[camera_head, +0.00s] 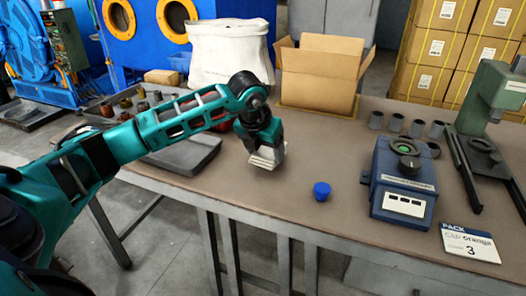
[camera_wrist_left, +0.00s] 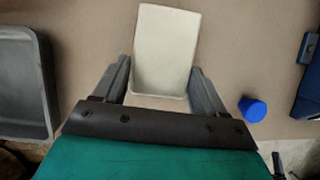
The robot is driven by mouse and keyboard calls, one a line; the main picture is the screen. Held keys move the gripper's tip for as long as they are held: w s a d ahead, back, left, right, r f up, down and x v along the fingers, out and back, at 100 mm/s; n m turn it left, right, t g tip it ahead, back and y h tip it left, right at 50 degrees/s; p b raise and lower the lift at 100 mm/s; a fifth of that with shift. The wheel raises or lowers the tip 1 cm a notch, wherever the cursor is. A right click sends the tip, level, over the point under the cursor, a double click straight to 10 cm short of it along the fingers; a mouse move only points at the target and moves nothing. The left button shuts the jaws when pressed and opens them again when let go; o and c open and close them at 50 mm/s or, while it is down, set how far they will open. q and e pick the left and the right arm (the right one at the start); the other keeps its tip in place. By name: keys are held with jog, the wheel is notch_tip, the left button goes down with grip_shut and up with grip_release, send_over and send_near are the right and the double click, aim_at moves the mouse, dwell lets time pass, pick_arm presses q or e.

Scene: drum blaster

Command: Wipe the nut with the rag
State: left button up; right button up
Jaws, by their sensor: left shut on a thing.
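My left gripper (camera_head: 265,150) is shut on a cream, flat, rounded block (camera_head: 267,158), which looks like the folded rag. It is held over the brown table and also fills the space between the fingers (camera_wrist_left: 161,85) in the left wrist view, where the rag (camera_wrist_left: 167,48) extends forward. I cannot tell for sure which piece is the nut. Several rusty and dark round parts (camera_head: 126,103) sit in a tray at the left, and another brownish part (camera_head: 221,126) is partly hidden behind my left arm. My right gripper is not in view.
A blue cap-like piece (camera_head: 322,191) stands on the table right of the rag. An empty grey tray (camera_head: 190,155) lies left, an open carton (camera_head: 318,88) behind.

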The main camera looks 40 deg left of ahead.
pick_arm(q)
jog(key=shift+w+a, duration=0.2)
jog(key=shift+w, duration=1.4)
notch_tip(320, 180, up, 6)
jog(key=p, duration=0.4)
jog(key=shift+r, duration=0.1)
